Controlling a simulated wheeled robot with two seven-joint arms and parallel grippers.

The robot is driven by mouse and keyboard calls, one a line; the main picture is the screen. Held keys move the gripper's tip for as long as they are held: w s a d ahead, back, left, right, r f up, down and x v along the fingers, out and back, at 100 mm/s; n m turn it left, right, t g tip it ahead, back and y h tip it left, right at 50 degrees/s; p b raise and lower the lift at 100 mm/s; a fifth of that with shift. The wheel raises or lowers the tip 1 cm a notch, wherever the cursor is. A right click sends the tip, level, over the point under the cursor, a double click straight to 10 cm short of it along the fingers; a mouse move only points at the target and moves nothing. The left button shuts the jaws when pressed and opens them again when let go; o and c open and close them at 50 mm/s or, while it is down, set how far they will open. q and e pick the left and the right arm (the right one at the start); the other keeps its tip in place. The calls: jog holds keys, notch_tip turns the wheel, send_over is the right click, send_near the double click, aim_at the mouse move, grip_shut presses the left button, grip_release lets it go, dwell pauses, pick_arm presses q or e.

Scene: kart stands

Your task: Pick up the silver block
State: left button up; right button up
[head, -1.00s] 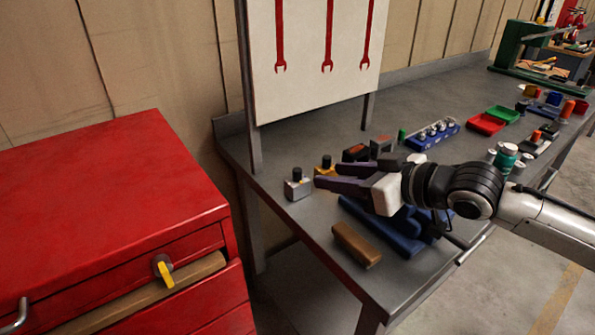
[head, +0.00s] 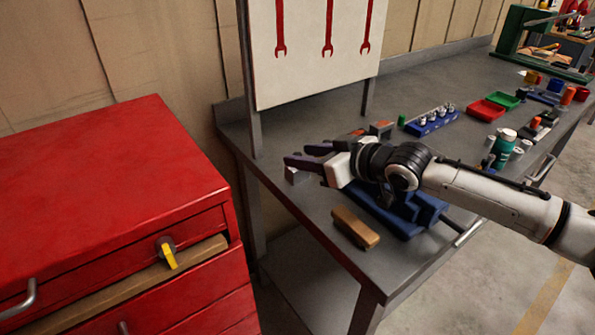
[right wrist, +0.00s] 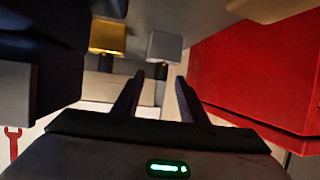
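The silver block (head: 295,176) is near the left end of the grey workbench, mostly covered by my right gripper in the head view. In the right wrist view the silver block (right wrist: 165,46) appears just past the fingertips, with its dark knob lined up between them. My right gripper (head: 298,156) is open, its two dark fingers apart and nothing held. In the right wrist view the gripper (right wrist: 160,77) points at the block; contact cannot be told. My left gripper is not in view.
A gold block (right wrist: 107,36) stands beside the silver one. A red cabinet (head: 100,190) stands left. A tool panel (head: 315,60) rises behind.

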grip_shut()
dwell(1.3)
jog(key=shift+r, duration=0.1)
